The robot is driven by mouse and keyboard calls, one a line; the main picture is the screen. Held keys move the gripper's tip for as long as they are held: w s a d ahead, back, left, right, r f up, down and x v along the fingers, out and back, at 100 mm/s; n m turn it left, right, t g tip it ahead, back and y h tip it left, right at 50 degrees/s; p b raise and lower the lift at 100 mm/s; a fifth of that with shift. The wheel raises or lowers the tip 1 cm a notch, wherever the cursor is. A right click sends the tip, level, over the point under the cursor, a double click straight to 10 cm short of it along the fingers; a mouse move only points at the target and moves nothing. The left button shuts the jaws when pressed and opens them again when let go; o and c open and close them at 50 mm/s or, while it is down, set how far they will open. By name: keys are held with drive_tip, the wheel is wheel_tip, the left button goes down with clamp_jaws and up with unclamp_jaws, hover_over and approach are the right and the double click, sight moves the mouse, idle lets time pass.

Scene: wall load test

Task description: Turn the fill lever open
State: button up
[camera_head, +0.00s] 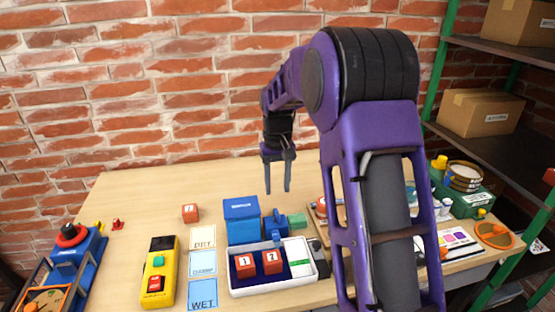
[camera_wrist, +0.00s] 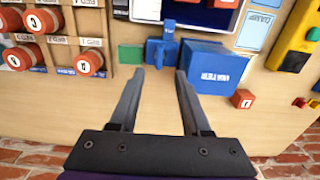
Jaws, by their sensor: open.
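A blue valve-like fixture (camera_head: 278,221) stands on the table beside a larger blue box (camera_head: 241,222) with a printed label. The fixture also shows in the wrist view (camera_wrist: 157,52), and the box stands to its right there (camera_wrist: 212,66). A narrow blue tab, apparently the fill lever (camera_wrist: 169,27), sticks out from the fixture toward the white tray. A green block (camera_head: 297,220) adjoins the fixture's other side. My gripper (camera_head: 277,188) hangs fingers down above and behind the fixture. In the wrist view my gripper (camera_wrist: 160,74) is open and empty, its fingers apart from the fixture.
A white tray (camera_head: 240,290) with red numbered blocks lies in front of the fixture. A loose red block (camera_head: 190,213), coloured cards (camera_head: 202,263) and a yellow device (camera_head: 160,275) are left. A rack of red cylinders (camera_wrist: 45,40) flanks the fixture. A brick wall stands behind.

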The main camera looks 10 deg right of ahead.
wheel_tip(320, 180, up, 8)
drive_tip(key=shift+f+p, duration=0.2)
drive_tip(key=shift+p, duration=0.1)
